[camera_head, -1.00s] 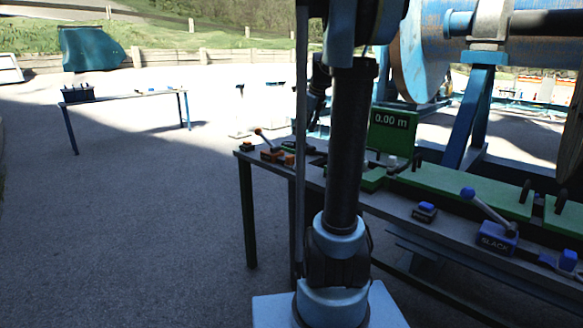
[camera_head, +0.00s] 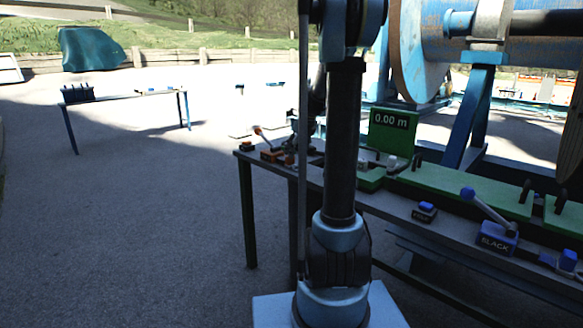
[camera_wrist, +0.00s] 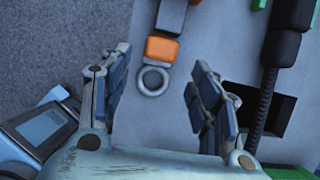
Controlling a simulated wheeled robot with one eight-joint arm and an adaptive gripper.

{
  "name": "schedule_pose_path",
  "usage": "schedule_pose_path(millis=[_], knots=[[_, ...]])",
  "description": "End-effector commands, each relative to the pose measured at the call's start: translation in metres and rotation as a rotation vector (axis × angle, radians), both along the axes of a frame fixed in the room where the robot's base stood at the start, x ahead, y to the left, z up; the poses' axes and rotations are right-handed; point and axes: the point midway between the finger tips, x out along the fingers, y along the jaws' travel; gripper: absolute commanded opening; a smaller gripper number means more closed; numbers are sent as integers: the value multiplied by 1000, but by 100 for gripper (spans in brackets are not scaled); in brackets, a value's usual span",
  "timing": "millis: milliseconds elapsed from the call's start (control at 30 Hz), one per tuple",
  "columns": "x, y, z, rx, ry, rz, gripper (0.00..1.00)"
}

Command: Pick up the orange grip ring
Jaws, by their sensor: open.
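The orange grip (camera_wrist: 162,49) shows in the wrist view, with a pale grey ring (camera_wrist: 153,93) at its lower end and a dark piece (camera_wrist: 172,15) at its upper end. It lies over the grey bench top. My gripper (camera_wrist: 161,62) is open, with one finger on each side of the grip and ring. Neither finger visibly touches them, and the height gap is hard to judge. In the head view my gripper is low over the bench's left end, partly hidden by my arm, and the ring cannot be made out.
A black cable-like part (camera_wrist: 266,95) runs beside the right finger, near a dark square opening (camera_wrist: 284,107). A device with a screen (camera_wrist: 40,127) lies at lower left. On the bench (camera_head: 400,207) are an orange-based lever (camera_head: 270,155), a green display (camera_head: 391,131) and the SLACK lever (camera_head: 497,238).

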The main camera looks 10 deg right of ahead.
Motion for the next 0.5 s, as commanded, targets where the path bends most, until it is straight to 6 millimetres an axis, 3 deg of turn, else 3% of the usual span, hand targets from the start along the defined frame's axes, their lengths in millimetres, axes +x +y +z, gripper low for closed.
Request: schedule_pose_path(millis=[167,500], knots=[[3,2,-8,0,0,1,57],[15,13,-45,0,0,1,57]])
